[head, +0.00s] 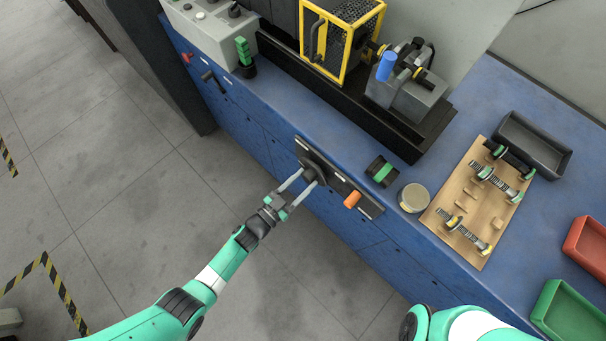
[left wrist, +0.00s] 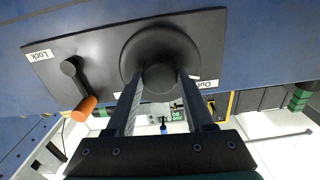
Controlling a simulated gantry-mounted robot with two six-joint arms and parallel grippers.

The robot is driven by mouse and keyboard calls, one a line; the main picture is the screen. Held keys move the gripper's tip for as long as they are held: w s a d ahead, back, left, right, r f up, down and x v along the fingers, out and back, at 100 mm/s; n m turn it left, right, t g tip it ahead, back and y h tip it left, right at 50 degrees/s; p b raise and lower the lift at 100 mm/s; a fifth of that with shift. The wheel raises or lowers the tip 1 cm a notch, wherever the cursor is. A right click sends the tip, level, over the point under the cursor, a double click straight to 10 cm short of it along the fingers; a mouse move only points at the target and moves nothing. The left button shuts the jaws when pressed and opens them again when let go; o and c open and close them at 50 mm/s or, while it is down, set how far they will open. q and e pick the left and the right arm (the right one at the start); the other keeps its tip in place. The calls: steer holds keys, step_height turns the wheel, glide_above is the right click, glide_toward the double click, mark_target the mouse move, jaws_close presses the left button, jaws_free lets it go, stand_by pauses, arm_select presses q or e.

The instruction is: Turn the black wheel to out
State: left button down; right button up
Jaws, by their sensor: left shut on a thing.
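The black wheel (head: 309,164) sits on a dark plate on the front of the blue bench. In the left wrist view the round wheel (left wrist: 139,48) has a raised hub in its middle. My left gripper (head: 307,180) is shut on that hub, with one finger on each side; it also shows in the left wrist view (left wrist: 160,82). A white label reading "Out" (left wrist: 205,84) is beside the wheel, upside down in that view and partly covered by a finger. My right gripper is not in view; only part of my right arm shows at the bottom.
An orange-handled lever (head: 352,199) is on the same plate, close to the wheel, near a "Lock" label (left wrist: 39,55). A round tin (head: 413,198), a wooden board (head: 447,215) and several trays are on the bench top. The floor in front is clear.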

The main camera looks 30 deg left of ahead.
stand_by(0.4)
arm_select(q)
steer(key=shift+c, duration=1.4)
jaws_free()
steer(key=p+v, duration=0.3)
steer(key=v, duration=0.8)
steer(key=shift+s, duration=0.3)
